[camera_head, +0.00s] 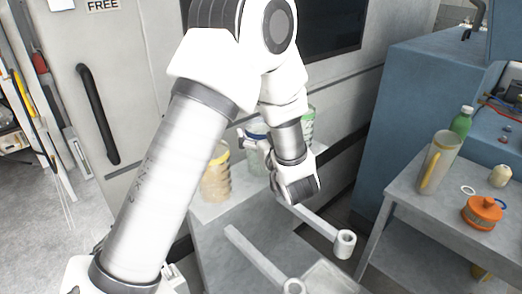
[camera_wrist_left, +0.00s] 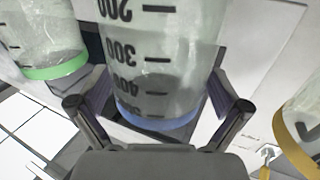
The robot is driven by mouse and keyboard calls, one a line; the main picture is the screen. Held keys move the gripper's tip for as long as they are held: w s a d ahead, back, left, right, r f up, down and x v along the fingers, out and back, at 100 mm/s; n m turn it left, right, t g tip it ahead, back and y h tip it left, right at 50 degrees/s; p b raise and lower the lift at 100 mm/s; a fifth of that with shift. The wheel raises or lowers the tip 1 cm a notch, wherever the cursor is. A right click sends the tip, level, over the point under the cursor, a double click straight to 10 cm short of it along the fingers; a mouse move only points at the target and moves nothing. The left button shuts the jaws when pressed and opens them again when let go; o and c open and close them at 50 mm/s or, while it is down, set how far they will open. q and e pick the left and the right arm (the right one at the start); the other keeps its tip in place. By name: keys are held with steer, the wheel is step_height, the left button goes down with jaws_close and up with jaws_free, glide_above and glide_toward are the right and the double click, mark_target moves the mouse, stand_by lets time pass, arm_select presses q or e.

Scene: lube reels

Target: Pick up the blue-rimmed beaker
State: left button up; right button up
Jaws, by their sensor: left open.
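The blue-rimmed beaker (camera_head: 256,130) stands on the grey stand by the wall, partly hidden behind my left gripper (camera_head: 258,147). In the left wrist view the clear beaker with black marks (camera_wrist_left: 160,65) appears upside down, its blue rim (camera_wrist_left: 158,124) nearest the palm. My left gripper (camera_wrist_left: 158,100) is open, with one finger on each side of this beaker. Contact between fingers and glass cannot be told. My right gripper is not in view.
A yellow-rimmed beaker (camera_head: 215,180) and a green-rimmed beaker (camera_head: 308,127) stand close on either side. The wrist view shows their green rim (camera_wrist_left: 55,66) and yellow rim (camera_wrist_left: 294,145). A grey table (camera_head: 400,190) at the right holds a pitcher (camera_head: 439,160) and an orange pot (camera_head: 482,214).

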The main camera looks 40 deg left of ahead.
arm_select(q)
steer(key=c, duration=1.5)
